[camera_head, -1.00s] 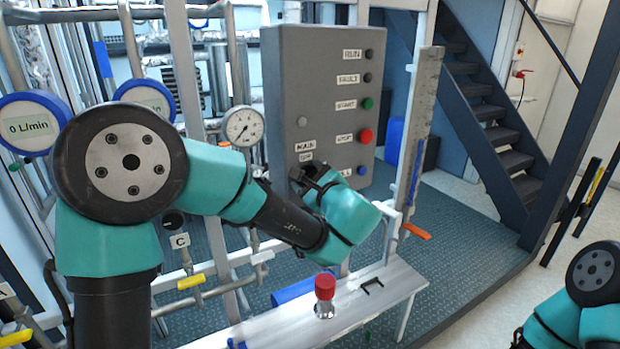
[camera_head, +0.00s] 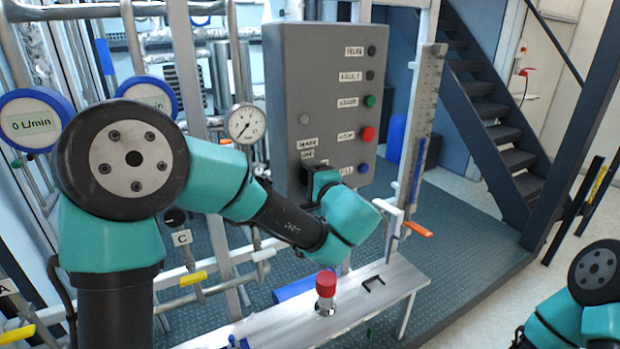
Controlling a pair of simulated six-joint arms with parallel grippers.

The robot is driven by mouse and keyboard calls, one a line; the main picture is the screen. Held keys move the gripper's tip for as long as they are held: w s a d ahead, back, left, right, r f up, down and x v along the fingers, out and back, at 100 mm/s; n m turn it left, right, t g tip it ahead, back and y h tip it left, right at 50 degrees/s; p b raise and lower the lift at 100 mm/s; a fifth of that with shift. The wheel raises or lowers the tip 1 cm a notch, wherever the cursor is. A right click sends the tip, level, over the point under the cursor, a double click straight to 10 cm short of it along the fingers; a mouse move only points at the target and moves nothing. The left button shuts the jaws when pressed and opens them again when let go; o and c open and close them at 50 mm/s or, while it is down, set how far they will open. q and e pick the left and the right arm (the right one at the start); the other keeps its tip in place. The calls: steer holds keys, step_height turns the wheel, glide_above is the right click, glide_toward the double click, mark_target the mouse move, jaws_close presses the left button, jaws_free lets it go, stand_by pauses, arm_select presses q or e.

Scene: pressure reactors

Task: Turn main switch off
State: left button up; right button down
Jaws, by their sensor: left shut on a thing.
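The grey control box (camera_head: 290,90) stands at the centre of the head view. Its main switch sits low on the left of the front, below the MAIN OFF labels (camera_head: 307,148). My left gripper (camera_head: 315,178) is at that spot and shut on the switch. The gripper and wrist hide the switch, so I cannot see its position. Part of my right arm shows at the lower right edge, but its gripper is out of view.
The box also bears a red stop button (camera_head: 367,134), a green start button (camera_head: 370,101) and a blue button (camera_head: 363,168). Below stands a white bench (camera_head: 385,300) with a red-capped part (camera_head: 326,283). A gauge (camera_head: 245,125) and pipes are to the left.

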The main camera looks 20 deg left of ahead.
arm_select(q)
steer(key=shift+f+n, duration=0.1)
steer(key=shift+n, duration=0.4)
steer(key=o, duration=0.9)
steer(key=shift+c, duration=0.2)
steer(key=shift+d, duration=0.1)
steer(key=v, duration=1.7)
steer(key=shift+s, duration=0.25)
steer(key=x, duration=1.4)
steer(key=shift+w, duration=0.15)
